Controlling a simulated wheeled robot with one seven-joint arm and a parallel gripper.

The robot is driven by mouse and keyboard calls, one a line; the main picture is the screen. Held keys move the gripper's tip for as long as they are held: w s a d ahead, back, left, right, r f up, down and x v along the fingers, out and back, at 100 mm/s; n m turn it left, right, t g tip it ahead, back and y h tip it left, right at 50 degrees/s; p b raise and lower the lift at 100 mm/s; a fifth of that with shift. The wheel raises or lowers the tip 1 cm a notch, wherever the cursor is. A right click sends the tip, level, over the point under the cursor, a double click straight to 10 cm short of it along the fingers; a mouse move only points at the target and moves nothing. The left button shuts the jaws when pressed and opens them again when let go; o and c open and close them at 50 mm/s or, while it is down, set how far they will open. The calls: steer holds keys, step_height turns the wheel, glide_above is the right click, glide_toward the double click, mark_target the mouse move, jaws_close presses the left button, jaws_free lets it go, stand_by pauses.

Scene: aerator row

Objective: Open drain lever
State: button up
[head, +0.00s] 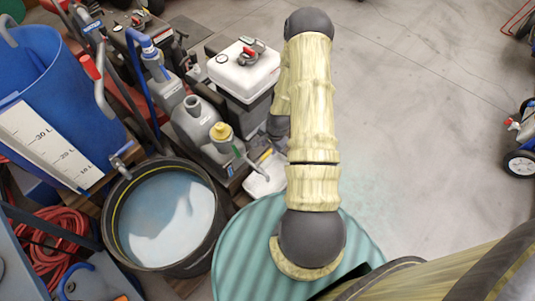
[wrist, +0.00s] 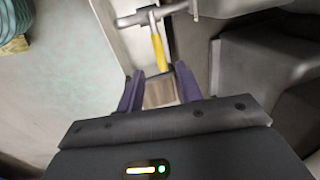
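A lever with a yellow grip (wrist: 159,48) shows in the wrist view, joined at its top to a grey T-shaped metal fitting (wrist: 150,16). I take it to be the drain lever. My gripper (wrist: 159,76) has its two purple fingers apart. The lever's lower end points into the gap between them. A grey-beige block shows between the fingers; I cannot tell whether it is part of the lever. No finger clearly presses on the yellow grip. In the head view my arm hides most of the gripper and the lever.
A machine with a white tank (head: 243,68) and grey housings stands left of my arm. A black tub of cloudy water (head: 160,215) and a blue bucket (head: 50,90) are further left. A ribbed teal drum lid (head: 240,255) lies below my arm. Open floor extends right.

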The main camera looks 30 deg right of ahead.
mark_target(267, 154)
steer(key=f, duration=0.2)
steer(key=f+b, duration=0.1)
steer(key=f, duration=0.1)
steer(key=w+f, duration=0.1)
steer(key=f, duration=0.1)
steer(key=shift+a, duration=0.2)
jaws_close()
